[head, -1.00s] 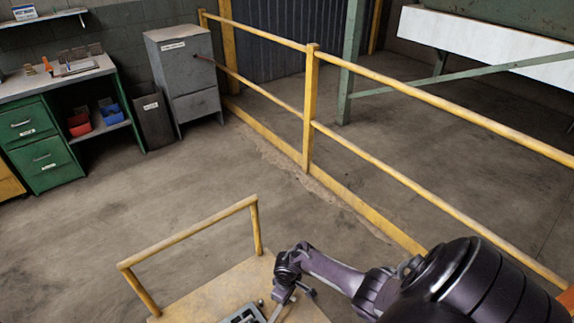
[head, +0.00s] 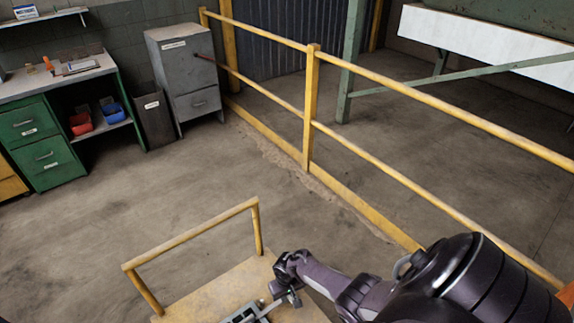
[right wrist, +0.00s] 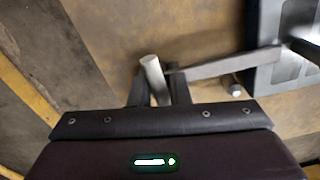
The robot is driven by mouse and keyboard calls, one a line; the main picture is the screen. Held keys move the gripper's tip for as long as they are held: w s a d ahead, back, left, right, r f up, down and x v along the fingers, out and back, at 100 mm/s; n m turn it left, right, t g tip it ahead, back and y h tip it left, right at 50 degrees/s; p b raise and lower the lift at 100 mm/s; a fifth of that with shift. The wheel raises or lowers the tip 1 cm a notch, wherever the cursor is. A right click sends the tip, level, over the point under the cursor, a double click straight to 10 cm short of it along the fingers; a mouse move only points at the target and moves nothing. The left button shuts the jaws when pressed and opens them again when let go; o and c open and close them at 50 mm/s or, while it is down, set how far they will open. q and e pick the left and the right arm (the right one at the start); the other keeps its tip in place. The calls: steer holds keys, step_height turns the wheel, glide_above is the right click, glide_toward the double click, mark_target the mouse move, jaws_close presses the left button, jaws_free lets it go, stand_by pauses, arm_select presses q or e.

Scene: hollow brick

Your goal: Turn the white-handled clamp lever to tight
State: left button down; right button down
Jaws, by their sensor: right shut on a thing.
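The clamp lever shows in the right wrist view as a grey bar (right wrist: 225,64) running right toward a dark pivot, with a white cylindrical handle (right wrist: 153,76) at its left end. My right gripper (right wrist: 158,92) is shut on the white handle, one finger on each side of it. In the head view my right gripper (head: 287,295) is low in the picture, over the yellow cart top (head: 215,289). The lever bar (head: 266,308) shows there only in small part. My left gripper is not in view.
A grey framed fixture (head: 243,315) with slots lies at the head view's lower edge, partly cut off. A yellow cart rail (head: 190,235) stands behind the cart top. A yellow guard rail (head: 310,110) crosses the floor. A green workbench (head: 60,130) stands far left.

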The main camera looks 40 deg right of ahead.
stand_by(0.3)
steer(key=c, duration=1.5)
jaws_free()
steer(key=shift+o, duration=0.2)
step_height(320, 180, up, 7)
steer(key=p, duration=0.3)
steer(key=shift+f, duration=0.1)
steer(key=shift+r, duration=0.5)
